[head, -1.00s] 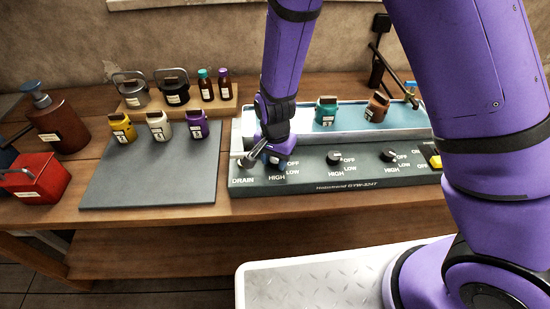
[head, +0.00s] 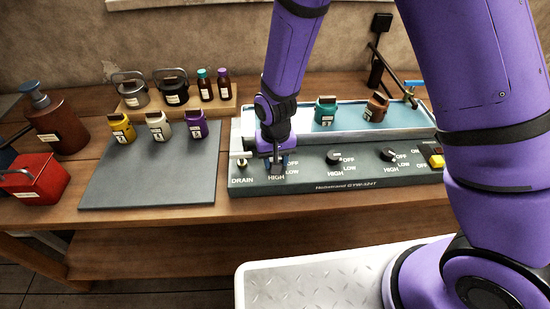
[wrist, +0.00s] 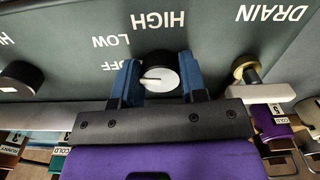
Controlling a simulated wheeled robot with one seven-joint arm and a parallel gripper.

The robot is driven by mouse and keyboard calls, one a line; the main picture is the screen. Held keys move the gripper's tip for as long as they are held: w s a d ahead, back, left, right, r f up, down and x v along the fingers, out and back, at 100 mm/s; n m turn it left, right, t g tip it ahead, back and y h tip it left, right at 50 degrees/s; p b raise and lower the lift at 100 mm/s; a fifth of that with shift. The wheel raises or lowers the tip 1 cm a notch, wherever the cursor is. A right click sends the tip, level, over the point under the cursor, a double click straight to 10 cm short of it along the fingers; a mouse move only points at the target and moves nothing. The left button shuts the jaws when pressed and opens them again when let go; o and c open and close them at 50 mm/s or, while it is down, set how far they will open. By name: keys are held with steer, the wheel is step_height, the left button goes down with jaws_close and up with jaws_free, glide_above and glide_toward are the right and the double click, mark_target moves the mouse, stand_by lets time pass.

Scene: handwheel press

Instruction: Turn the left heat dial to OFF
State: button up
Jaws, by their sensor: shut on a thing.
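The left heat dial (wrist: 160,75) is a round dark knob with a pale face and a dark mark. In the wrist view the mark points left, roughly to the side where OFF is printed; the exact alignment is hard to tell. My gripper (wrist: 159,72) is shut on this dial, one blue finger on each side. In the head view my gripper (head: 277,161) comes down over the left end of the control panel (head: 310,178) and hides most of the dial. HIGH, LOW and OFF lettering surrounds the dial, with OFF partly covered by a finger in the wrist view.
The drain valve (wrist: 250,75) is close beside my gripper. The middle dial (head: 334,157) and right dial (head: 388,155) stand to the right. The bath (head: 350,115) behind holds teal and brown containers. A grey mat (head: 150,180) with several jars lies left.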

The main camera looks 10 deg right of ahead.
steer(key=shift+n, duration=0.8)
steer(key=o, duration=0.9)
steer(key=shift+o, duration=0.2)
step_height(320, 180, up, 11)
